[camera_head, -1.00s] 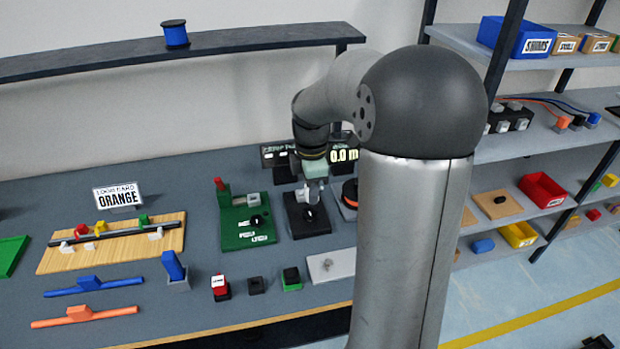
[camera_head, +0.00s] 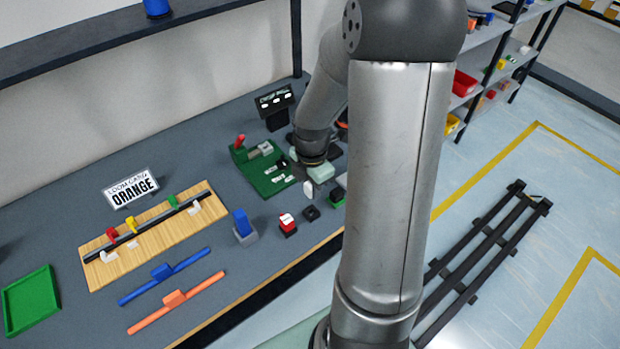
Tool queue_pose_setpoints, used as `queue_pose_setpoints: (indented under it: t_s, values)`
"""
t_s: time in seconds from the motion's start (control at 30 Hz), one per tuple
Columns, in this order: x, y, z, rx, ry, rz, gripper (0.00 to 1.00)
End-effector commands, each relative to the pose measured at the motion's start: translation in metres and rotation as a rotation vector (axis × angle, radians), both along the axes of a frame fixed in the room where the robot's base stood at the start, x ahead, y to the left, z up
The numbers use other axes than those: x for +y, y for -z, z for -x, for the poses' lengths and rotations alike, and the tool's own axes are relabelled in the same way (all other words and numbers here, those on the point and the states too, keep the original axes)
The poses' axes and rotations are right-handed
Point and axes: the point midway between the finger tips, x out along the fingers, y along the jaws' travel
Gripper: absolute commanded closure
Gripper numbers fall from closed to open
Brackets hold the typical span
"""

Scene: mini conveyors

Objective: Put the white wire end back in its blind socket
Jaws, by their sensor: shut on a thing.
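My gripper (camera_head: 310,188) is over the front right part of the bench, right of the green board (camera_head: 262,182). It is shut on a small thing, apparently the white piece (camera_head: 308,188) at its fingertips. That piece is too small to tell whether it is the white wire end. No wire can be made out running from it. I cannot pick out the blind socket. Part of the bench behind the gripper is hidden by my arm.
A red-and-white block (camera_head: 288,225) and a small black block (camera_head: 311,213) stand near the front edge. A blue block on a grey base (camera_head: 242,225), a wooden board (camera_head: 152,250) and blue (camera_head: 165,273) and orange (camera_head: 178,298) bars lie to the left.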

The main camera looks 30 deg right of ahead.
Motion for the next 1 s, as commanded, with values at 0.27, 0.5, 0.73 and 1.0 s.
queue_pose_setpoints:
  t_s: [0.27, 0.5, 0.73, 1.0]
  values:
    - [0.000, 0.000, 0.000, 0.001, 0.001, 0.000, 0.99]
    - [0.000, 0.009, 0.000, 0.002, 0.001, -0.001, 0.99]
    - [0.000, 0.030, 0.000, 0.001, 0.001, -0.001, 0.99]
    - [0.001, 0.054, 0.000, 0.002, 0.001, -0.001, 0.99]
